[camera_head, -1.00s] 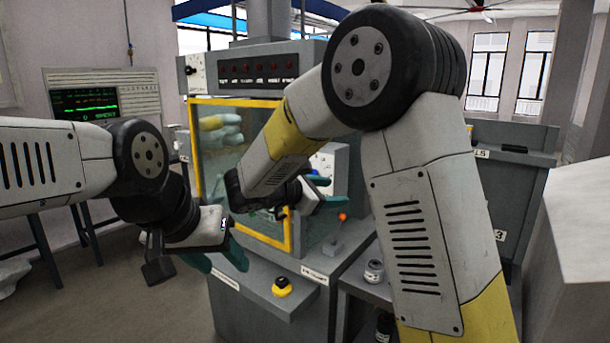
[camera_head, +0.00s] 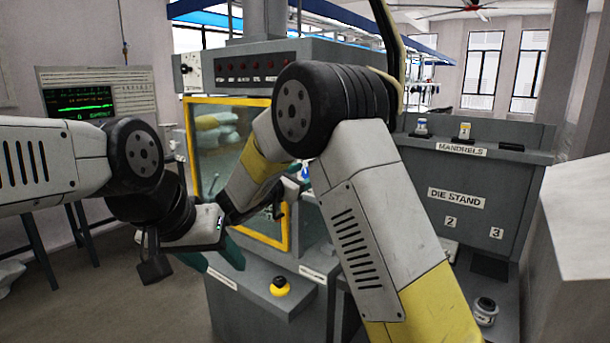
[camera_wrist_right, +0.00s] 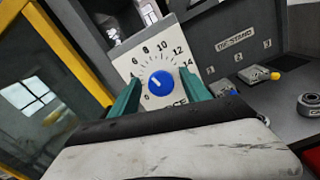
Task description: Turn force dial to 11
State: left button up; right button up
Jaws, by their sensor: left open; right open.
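The force dial is a blue round knob (camera_wrist_right: 161,83) on a white plate (camera_wrist_right: 127,64) with printed numbers, in the right wrist view. The numbers 6, 8, 10, 12 and 14 run over its top. A small pale mark shows on the knob's upper left. My right gripper (camera_wrist_right: 161,92) is open, with one teal finger on each side of the knob in this view; I cannot tell whether they touch it. In the head view my right arm mostly hides the dial. My left gripper (camera_head: 223,262) is open and empty, in front of the machine at left.
The machine has a yellow-framed window (camera_head: 290,225) and a front ledge with a yellow and black button (camera_head: 280,286). A die stand (camera_head: 470,200) with a mandrel shelf is at right. A round metal part (camera_head: 485,312) sits low at right. A monitor (camera_head: 85,102) stands at back left.

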grip_shut()
dwell(0.4)
jog(key=m, duration=1.1)
jog(key=shift+s+d+f, duration=0.1)
jog(key=shift+d, duration=0.05)
jog(key=shift+m, duration=0.4)
dwell(0.3)
